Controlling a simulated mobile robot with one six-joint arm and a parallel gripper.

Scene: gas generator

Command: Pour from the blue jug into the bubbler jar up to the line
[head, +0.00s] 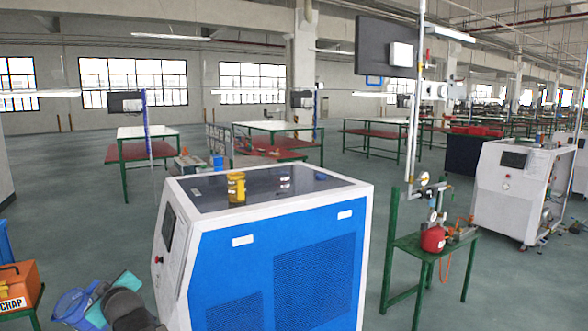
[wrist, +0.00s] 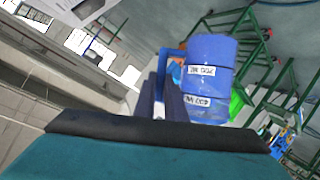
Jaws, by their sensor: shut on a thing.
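The blue jug (head: 72,304) is at the lower left of the head view, low in front of the cabinet. In the wrist view the jug (wrist: 210,65) shows white volume labels that appear upside down. My gripper (wrist: 166,95) is shut on the jug's blue handle; the jug hangs clear of any surface I can see. Its contents are hidden. A yellow jar (head: 236,187) with a dark band stands on the cabinet's top. A red rounded vessel (head: 433,239) sits under gauges on a green stand. I cannot tell for certain which is the bubbler jar; no fill line is readable.
The blue and white cabinet (head: 278,270) fills the middle front. An orange SCRAP box (head: 18,284) sits on a green stand at the lower left. Green-legged workbenches (head: 150,133) stand behind. A white machine (head: 515,190) is at the right. Open floor (head: 60,190) lies left of the cabinet.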

